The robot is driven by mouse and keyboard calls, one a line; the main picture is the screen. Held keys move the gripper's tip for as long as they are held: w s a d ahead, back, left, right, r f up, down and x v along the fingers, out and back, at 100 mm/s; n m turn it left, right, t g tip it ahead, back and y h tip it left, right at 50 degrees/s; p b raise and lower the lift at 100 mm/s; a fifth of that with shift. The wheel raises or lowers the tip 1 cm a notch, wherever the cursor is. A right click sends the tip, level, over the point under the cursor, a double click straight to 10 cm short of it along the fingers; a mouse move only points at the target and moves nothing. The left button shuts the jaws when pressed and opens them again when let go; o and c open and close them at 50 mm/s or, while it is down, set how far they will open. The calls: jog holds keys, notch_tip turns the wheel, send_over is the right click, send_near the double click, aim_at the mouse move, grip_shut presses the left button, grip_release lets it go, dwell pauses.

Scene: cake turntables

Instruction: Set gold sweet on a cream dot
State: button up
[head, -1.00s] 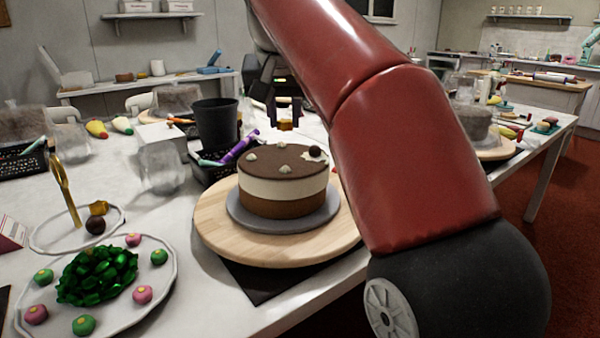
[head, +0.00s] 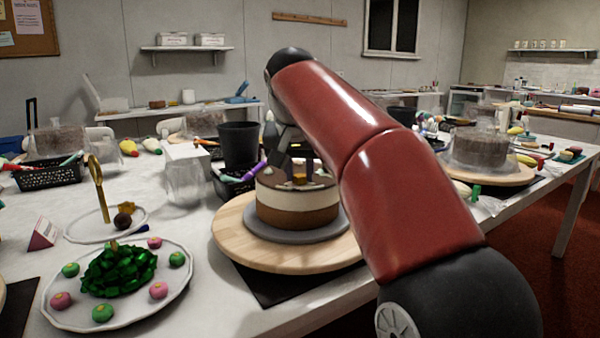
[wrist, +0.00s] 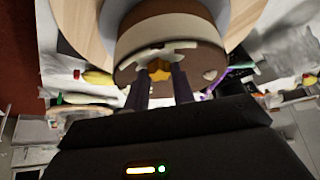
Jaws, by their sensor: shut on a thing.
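My gripper (head: 299,174) is low over the top of the layered brown and cream cake (head: 296,208), shut on a gold sweet (wrist: 159,70). In the wrist view the sweet sits between my two fingertips (wrist: 161,78), at the cake's top surface, with pale cream beside it. Whether it touches a dot is unclear. One cream dot (wrist: 210,75) stands apart to the right in the wrist view. In the head view my arm and fingers hide much of the cake top.
The cake stands on a grey board on a wooden turntable (head: 232,237). Left are a plate with green sweets (head: 118,272) and a small raised plate with a dark ball (head: 122,221).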

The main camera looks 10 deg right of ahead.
jog(key=shift+f, duration=0.2)
jog(key=o, duration=0.9)
jog(key=shift+r, duration=0.1)
jog(key=shift+o, duration=0.2)
jog(key=shift+s+a+r, duration=0.1)
jog(key=shift+s+r, duration=0.05)
jog(key=shift+r, duration=0.35)
jog(key=p+v, duration=0.3)
jog(key=v, duration=0.8)
jog(key=s+d+f+n+y, duration=0.1)
jog(key=s+f+n, duration=0.1)
jog(key=s+f, duration=0.9)
jog(key=s+d+f+n+y, duration=0.1)
jog(key=s+f, duration=1)
jog(key=f, duration=0.9)
jog(key=shift+s+d+n, duration=0.15)
jog(key=shift+s+n, duration=0.15)
jog(key=shift+n, duration=0.1)
